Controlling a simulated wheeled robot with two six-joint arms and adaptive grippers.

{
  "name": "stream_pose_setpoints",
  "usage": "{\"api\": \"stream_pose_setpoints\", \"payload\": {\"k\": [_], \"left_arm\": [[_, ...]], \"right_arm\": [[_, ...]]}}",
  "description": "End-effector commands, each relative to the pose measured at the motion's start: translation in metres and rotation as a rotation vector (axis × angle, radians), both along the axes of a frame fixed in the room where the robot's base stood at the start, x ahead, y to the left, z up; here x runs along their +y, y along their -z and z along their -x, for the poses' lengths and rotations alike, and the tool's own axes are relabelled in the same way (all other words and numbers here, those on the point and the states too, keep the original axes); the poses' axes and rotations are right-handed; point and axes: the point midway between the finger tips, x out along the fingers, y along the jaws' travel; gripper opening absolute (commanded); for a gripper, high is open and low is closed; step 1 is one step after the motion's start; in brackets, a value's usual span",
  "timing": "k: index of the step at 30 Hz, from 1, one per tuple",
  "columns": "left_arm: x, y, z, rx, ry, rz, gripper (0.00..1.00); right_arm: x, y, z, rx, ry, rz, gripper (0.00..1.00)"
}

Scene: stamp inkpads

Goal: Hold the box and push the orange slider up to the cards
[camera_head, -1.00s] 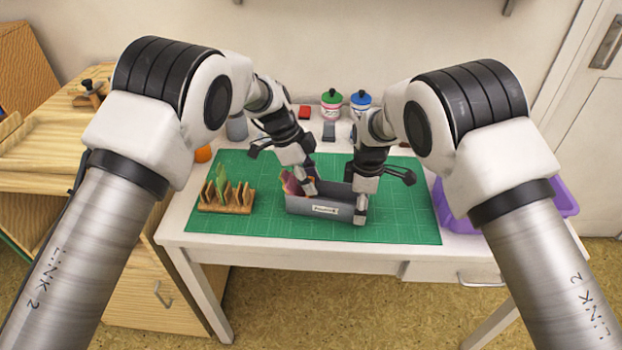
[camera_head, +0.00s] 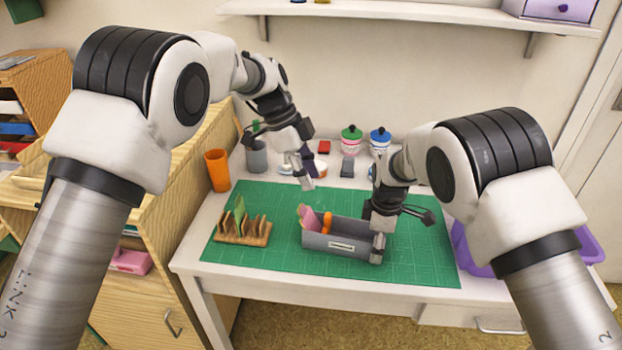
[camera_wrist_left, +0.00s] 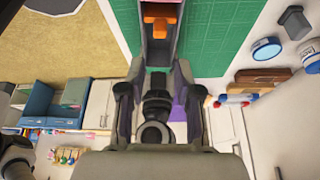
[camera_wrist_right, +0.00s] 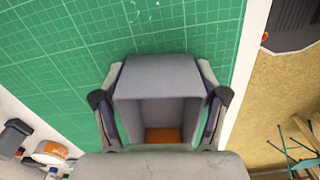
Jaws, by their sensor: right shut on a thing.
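The grey box (camera_head: 350,243) stands on the green mat with a label on its front. Pink and yellowish cards (camera_head: 308,217) stand in its left end. The orange slider (camera_head: 327,222) is in the box close beside the cards; I cannot tell whether they touch. The slider also shows in the left wrist view (camera_wrist_left: 160,24). My right gripper (camera_head: 379,246) is shut on the box's right end, with a finger on each side of the box in the right wrist view (camera_wrist_right: 160,112). My left gripper (camera_head: 306,178) is open and empty, raised above and behind the box.
A wooden rack (camera_head: 243,232) with upright cards stands left of the box. An orange cup (camera_head: 217,170), lidded jars (camera_head: 351,140) and a purple bin (camera_head: 475,247) surround the green mat (camera_head: 425,262). The mat's front strip is clear.

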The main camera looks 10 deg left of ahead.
Motion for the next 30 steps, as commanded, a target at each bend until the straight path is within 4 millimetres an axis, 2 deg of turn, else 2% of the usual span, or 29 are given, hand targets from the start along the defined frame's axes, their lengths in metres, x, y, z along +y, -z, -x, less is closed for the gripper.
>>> {"api": "stream_pose_setpoints", "payload": {"k": [5,8,18,21,25,30], "left_arm": [[-0.002,0.004,0.000,0.003,0.001,0.000,0.33],[-0.006,0.014,0.001,0.004,0.002,-0.001,0.33],[-0.036,0.086,0.006,0.003,0.001,-0.001,0.33],[-0.042,0.102,0.006,0.002,0.001,-0.002,0.33],[-0.046,0.111,0.007,0.001,0.000,-0.001,0.33],[-0.046,0.112,0.007,0.000,0.000,-0.001,0.33]], "right_arm": [[0.000,0.001,0.001,0.002,0.000,0.001,0.35],[0.000,0.001,0.001,0.002,0.000,0.001,0.35],[0.000,0.001,0.001,0.002,0.000,0.001,0.35],[0.000,0.001,0.001,0.002,0.000,0.001,0.35],[0.000,0.001,0.001,0.001,0.000,0.001,0.35],[0.000,0.001,0.001,0.001,0.000,0.001,0.35]]}}
